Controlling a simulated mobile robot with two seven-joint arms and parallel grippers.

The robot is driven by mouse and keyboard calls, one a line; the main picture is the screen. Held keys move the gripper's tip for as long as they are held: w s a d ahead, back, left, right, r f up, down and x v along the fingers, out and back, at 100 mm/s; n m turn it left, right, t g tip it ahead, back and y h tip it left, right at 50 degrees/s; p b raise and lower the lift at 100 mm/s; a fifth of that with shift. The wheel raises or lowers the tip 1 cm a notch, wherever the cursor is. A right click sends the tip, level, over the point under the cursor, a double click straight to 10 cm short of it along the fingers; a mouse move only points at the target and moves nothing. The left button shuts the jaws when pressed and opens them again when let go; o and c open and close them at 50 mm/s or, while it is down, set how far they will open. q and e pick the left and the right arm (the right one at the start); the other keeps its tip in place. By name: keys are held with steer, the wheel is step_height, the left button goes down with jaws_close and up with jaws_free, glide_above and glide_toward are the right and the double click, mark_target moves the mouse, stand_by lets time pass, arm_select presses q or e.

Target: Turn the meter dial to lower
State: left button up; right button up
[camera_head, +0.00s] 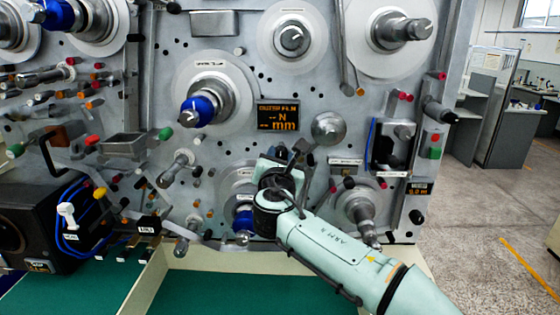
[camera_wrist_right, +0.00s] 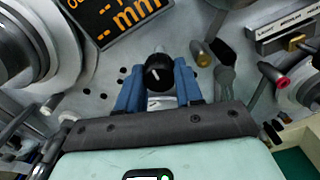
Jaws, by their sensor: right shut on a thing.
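The meter dial (camera_wrist_right: 158,70) is a small round black knob with a short white mark on its face, seen in the right wrist view. It sits on the grey panel just below the meter display. My right gripper (camera_wrist_right: 158,84) is shut on the dial, with a blue finger on each side of it. In the head view my right gripper (camera_head: 287,158) is up against the panel and hides the dial. The meter display (camera_head: 278,115) is black with orange letters; it reads "N" and "mm" with dashes, and its edge also shows in the wrist view (camera_wrist_right: 118,18). My left gripper is not in view.
Several spindles with discs stick out around the gripper, such as one with a blue collar (camera_head: 207,103). A round metal knob (camera_head: 328,128) is right of the display. In the wrist view a brass-coloured peg (camera_wrist_right: 201,53) stands close to the right finger. A green surface (camera_head: 240,290) lies below.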

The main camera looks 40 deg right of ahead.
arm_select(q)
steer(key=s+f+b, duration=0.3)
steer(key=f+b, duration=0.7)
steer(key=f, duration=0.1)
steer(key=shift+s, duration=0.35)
arm_select(e)
steer(key=shift+r+m, duration=0.2)
steer(key=shift+m, duration=11.2)
steer(key=o, duration=1)
steer(key=shift+w+a, duration=0.1)
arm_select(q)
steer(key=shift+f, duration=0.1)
arm_select(e)
steer(key=shift+o, duration=0.2)
